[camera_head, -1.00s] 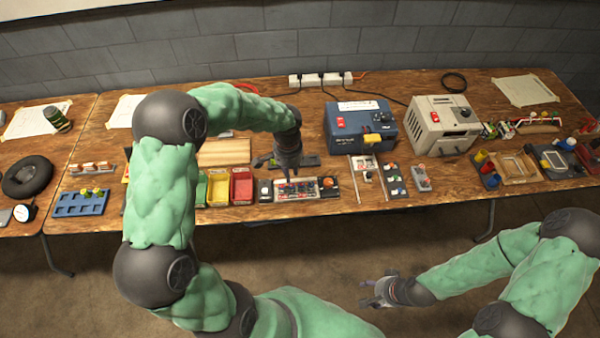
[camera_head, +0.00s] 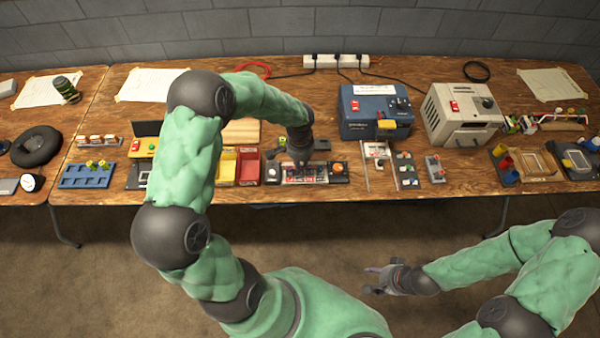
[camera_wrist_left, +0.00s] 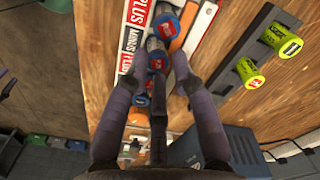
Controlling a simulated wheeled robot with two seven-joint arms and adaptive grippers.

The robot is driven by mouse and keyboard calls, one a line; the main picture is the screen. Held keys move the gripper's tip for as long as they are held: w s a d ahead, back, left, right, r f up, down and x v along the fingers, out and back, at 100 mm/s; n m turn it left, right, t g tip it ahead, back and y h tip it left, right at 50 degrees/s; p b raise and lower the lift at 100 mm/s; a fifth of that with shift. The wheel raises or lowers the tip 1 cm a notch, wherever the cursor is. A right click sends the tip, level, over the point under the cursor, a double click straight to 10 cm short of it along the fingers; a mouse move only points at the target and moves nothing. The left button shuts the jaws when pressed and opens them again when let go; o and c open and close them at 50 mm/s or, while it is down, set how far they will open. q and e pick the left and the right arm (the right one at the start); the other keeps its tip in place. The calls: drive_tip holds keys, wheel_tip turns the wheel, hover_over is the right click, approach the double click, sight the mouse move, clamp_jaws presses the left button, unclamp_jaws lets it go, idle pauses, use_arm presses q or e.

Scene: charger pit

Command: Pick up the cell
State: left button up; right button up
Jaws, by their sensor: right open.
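Several blue cells with red labels (camera_wrist_left: 165,24) stand in a row in the left wrist view, beside a plate lettered PLUS and MINUS (camera_wrist_left: 134,32). My left gripper (camera_head: 300,162) points down over the tray (camera_head: 325,178) at the middle front of the table. In the left wrist view its fingers (camera_wrist_left: 156,72) are spread apart, with the nearer cells between and below them; contact cannot be told. Two yellow-green cells (camera_wrist_left: 250,74) sit in a dark holder to the right. My right gripper (camera_head: 378,283) is open and empty, out in front of the table.
A blue box (camera_head: 372,112) and a cream charger-like box (camera_head: 462,116) stand behind and to the right. Yellow and red bins (camera_head: 249,167) stand just left of the tray. A power strip (camera_head: 336,61) lies at the back. Small boards (camera_head: 406,170) lie to the right.

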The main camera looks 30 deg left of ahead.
use_arm(q)
drive_tip(key=f, duration=0.1)
drive_tip(key=s+f, duration=0.1)
drive_tip(key=shift+d+f, duration=0.25)
drive_tip(key=shift+f, duration=0.1)
drive_tip(key=shift+w, duration=0.15)
drive_tip(key=shift+a+r, duration=0.1)
clamp_jaws()
drive_tip(key=shift+w, duration=0.1)
drive_tip(key=shift+r, duration=0.15)
